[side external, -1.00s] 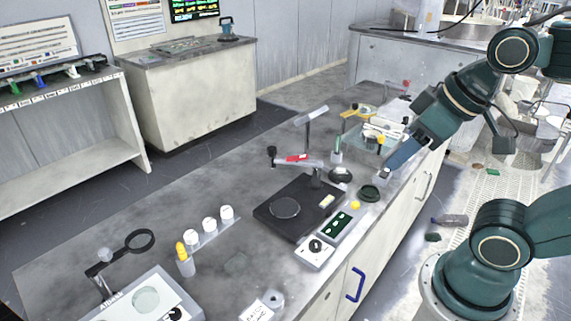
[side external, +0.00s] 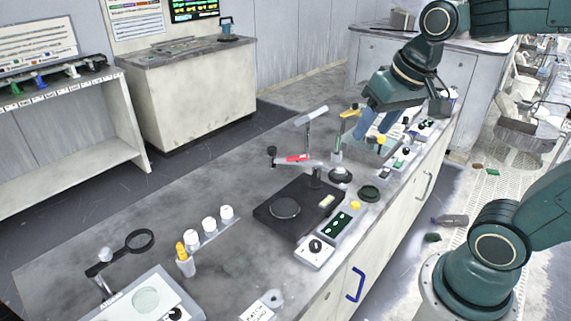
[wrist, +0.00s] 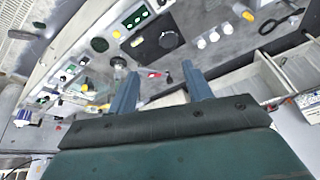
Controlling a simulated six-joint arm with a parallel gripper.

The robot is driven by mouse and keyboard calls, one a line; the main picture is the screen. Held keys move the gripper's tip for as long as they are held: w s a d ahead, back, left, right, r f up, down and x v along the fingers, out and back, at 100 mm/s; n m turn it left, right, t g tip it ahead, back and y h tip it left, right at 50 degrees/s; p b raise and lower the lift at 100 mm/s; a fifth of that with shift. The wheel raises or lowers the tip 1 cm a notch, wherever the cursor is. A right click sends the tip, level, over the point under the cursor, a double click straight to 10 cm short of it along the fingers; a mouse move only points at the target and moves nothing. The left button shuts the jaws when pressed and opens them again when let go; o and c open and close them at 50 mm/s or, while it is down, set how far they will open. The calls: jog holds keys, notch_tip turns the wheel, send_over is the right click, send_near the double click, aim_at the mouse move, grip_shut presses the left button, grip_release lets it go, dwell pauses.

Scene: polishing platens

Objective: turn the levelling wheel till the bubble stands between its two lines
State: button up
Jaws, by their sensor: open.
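A black machine base (side external: 262,214) with a round dark platen (side external: 285,207) sits mid-bench; it also shows in the wrist view (wrist: 150,52). A small pale yellow piece (side external: 327,201), perhaps the level vial, lies on its right part; bubble and lines are too small to read. I cannot tell which part is the levelling wheel; a dark green disc (side external: 370,193) lies right of the base. My gripper (side external: 374,145) is open and empty above the bench's far part, behind and right of the base. Its two blue fingers stand apart in the wrist view (wrist: 160,75).
A stand with a red-marked arm (side external: 298,158) rises behind the base. A control box (side external: 314,251) is in front. White-capped bottles (side external: 209,224) and a magnifier (side external: 139,240) stand left. Several small panels (side external: 402,157) line the right edge.

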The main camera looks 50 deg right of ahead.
jog(key=w+d+f+m+g, duration=0.1)
jog(key=w+d+f+m, duration=0.25)
jog(key=w+d, duration=0.35)
jog(key=m+g, duration=0.3)
jog(key=m, duration=0.9)
send_over(343, 186)
notch_tip(343, 186, down, 20)
jog(key=shift+r+y, duration=0.15)
jog(key=shift+y, duration=0.15)
jog(key=shift+w+d+n, duration=0.1)
jog(key=shift+n, duration=0.15)
notch_tip(343, 186, down, 14)
jog(key=shift+r, duration=0.1)
jog(key=c, duration=1)
